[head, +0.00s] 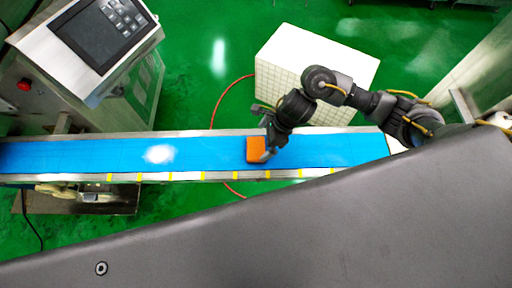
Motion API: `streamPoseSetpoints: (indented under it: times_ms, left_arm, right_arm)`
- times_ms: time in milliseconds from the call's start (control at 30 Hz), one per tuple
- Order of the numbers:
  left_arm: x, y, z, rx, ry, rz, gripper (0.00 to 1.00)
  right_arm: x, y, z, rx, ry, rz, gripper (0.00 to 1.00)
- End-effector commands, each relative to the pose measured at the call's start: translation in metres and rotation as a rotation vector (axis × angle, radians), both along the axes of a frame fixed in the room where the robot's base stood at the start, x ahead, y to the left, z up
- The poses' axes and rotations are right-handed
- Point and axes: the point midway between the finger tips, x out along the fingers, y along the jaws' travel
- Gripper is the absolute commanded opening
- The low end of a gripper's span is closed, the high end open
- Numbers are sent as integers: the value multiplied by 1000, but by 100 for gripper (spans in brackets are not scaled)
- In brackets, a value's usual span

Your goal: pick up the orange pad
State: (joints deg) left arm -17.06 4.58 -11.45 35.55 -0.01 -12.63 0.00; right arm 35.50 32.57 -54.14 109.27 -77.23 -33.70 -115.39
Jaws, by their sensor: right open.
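The orange pad (255,149) lies on the blue conveyor belt (205,153), a little right of the belt's middle. My right arm comes in from the right, and its gripper (266,146) is at the pad's right side, pointing down towards the belt. The gripper is open. One finger shows close to the pad's lower right edge. I cannot tell whether the fingers touch the pad. My left gripper is not in view.
A machine with a control panel (100,32) stands behind the belt at the upper left. A white tiled box (283,68) stands behind the belt under my right arm. The belt left of the pad is clear.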

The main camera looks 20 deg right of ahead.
Motion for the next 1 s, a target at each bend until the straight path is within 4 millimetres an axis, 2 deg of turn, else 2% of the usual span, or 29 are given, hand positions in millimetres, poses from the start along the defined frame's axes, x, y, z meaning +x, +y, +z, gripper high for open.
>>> streamPoseSetpoints:
  times_ms: [167, 367, 500, 767, 867, 1000]
  left_arm:
    - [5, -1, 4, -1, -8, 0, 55]
    - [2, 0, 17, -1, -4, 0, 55]
    - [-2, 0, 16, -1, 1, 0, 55]
    - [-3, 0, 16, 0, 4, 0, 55]
    - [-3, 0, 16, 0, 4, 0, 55]
    - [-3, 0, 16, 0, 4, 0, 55]
  right_arm:
    - [0, 3, -4, 0, 2, -1, 100]
    - [-2, 16, -28, 0, 6, -3, 100]
    - [1, 22, -44, 1, 1, -1, 100]
    - [2, 23, -48, 1, -2, 1, 100]
    - [2, 23, -48, 1, -2, 1, 91]
    - [2, 23, -48, 1, -2, 1, 72]
